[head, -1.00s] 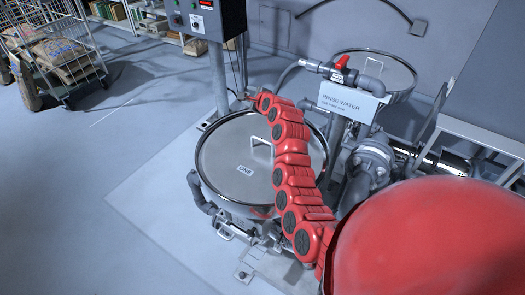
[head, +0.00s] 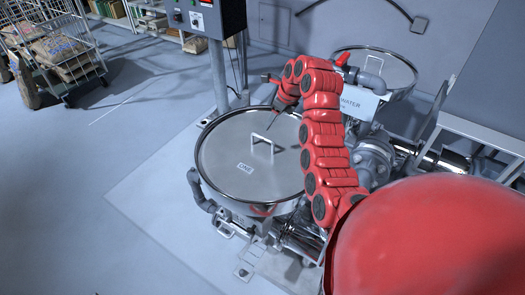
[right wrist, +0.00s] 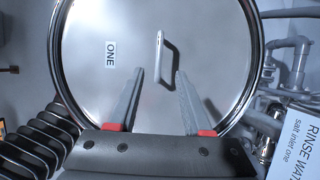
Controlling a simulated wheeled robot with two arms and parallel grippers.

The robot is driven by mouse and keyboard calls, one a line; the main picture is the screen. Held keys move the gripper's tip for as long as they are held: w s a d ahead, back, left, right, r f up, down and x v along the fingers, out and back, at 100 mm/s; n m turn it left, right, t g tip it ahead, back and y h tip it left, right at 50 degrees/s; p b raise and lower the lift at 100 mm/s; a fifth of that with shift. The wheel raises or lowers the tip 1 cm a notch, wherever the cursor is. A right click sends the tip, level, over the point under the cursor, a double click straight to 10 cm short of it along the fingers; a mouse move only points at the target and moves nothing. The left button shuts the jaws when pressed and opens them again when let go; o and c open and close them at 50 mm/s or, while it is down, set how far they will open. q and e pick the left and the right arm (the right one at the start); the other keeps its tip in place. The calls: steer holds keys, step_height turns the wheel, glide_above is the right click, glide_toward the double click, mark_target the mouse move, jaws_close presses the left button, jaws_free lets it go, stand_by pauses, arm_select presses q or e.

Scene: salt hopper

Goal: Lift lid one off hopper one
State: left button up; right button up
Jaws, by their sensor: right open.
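Lid one (head: 225,150) is a round grey metal disc marked ONE, lying flat on hopper one (head: 240,208). Its raised handle (head: 263,136) stands near the middle. In the right wrist view the lid (right wrist: 88,75) fills the upper middle, with the handle (right wrist: 172,52) near the fingertips. My right gripper (head: 272,118) is above the far side of the lid, close to the handle. Its two fingers show apart and empty in the right wrist view (right wrist: 159,74); the handle appears just beyond and between them. I cannot tell the exact gap. My left gripper is not in view.
A second lidded hopper (head: 385,68) stands behind to the right. A rinse water sign (head: 360,103), pipes and a valve are close to my right arm. A control box on a post (head: 218,80) stands behind lid one.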

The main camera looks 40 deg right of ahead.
mark_target(262, 137)
steer(key=p+x, duration=0.1)
steer(key=x, duration=0.4)
steer(key=shift+w, duration=0.1)
steer(key=shift+w+a+f+p, duration=0.1)
steer(key=shift+f+p, duration=0.35)
steer(key=shift+p, duration=0.2)
steer(key=p+x, duration=0.1)
steer(key=x, duration=0.2)
steer(key=shift+p, duration=0.4)
steer(key=shift+x, duration=0.85)
jaws_close()
